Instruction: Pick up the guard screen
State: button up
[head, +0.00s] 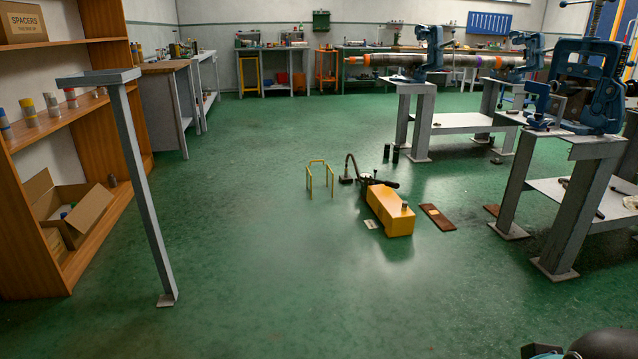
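A small yellow open frame (320,179) with thin legs stands upright on the green floor near the middle of the view. It may be the guard screen; I see no panel or mesh in it, and nothing else in view is clearly a guard screen. My gripper is not in view. A dark rounded shape at the bottom right corner may be part of my own body.
A yellow box-shaped unit (390,210) with a hose lies right of the frame, beside brown boards (437,217). Grey stands with blue vises (590,85) fill the right. A shelf (95,200) and a grey post (143,190) stand left. The floor in front is clear.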

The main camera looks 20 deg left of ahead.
aim_at(319, 175)
jog(key=u, duration=0.45)
jog(key=i, duration=0.8)
jog(key=u, duration=1.05)
jog(key=i, duration=3.7)
jog(key=z, duration=1.55)
jog(key=i, duration=1)
jog(key=z, duration=0.8)
